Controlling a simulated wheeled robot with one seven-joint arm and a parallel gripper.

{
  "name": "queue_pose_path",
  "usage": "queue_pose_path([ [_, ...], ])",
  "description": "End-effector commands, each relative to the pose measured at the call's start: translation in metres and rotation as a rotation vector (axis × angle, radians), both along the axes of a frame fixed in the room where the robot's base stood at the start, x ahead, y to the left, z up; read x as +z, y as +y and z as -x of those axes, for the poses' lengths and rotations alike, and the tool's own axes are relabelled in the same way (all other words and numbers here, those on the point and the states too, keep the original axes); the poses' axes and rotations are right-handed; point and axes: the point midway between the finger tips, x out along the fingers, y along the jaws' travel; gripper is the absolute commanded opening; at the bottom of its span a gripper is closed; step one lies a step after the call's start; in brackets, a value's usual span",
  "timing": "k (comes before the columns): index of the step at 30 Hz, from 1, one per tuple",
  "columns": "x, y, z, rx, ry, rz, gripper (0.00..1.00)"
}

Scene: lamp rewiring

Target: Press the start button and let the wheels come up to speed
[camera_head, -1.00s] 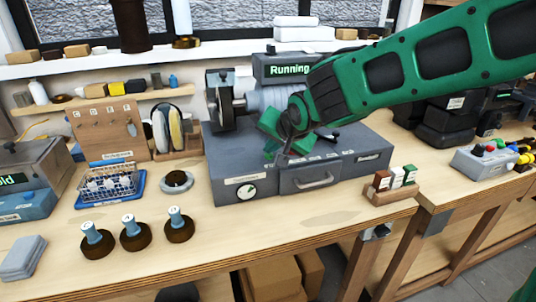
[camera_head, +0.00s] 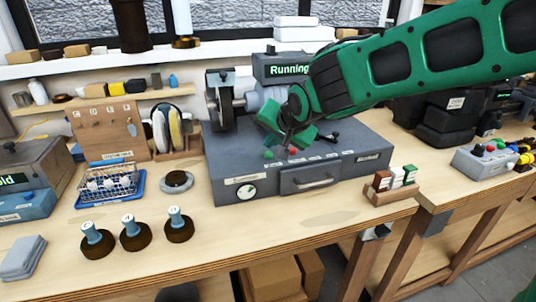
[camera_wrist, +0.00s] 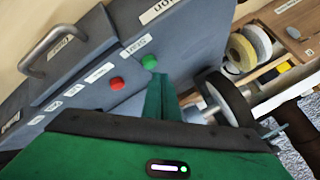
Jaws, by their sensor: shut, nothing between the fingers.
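The grey grinding machine (camera_head: 335,165) stands on the bench, and its display (camera_head: 290,70) reads "Running". A dark wheel (camera_head: 225,105) is on its left side; the wheel (camera_wrist: 228,98) also shows in the wrist view. I cannot tell its speed from these pictures. The green button (camera_wrist: 149,62) and red button (camera_wrist: 116,83) sit on the sloped front panel. In the head view the green button (camera_head: 268,154) and red button (camera_head: 292,151) are small. My gripper (camera_head: 288,142) is shut and empty, just above the panel. Its fingers (camera_wrist: 162,92) appear close to the green button.
A blue tray with a wire basket (camera_head: 110,180) and several dark round bases (camera_head: 135,236) stand left of the machine. A small wooden block rack (camera_head: 391,190) stands at its right front. The bench front (camera_head: 290,222) is clear.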

Motion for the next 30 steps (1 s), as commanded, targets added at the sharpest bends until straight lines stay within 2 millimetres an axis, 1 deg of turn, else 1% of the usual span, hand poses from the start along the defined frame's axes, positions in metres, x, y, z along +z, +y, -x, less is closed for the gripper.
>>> queue_pose_path([
  [4,0.007,0.000,0.000,0.000,-0.002,-0.002,0.00],
  [18,0.046,0.000,0.000,-0.001,-0.001,-0.001,0.00],
  [22,0.050,0.000,0.000,0.000,-0.001,-0.001,0.00],
  [30,0.050,0.000,0.000,0.001,0.000,-0.001,0.00],
])
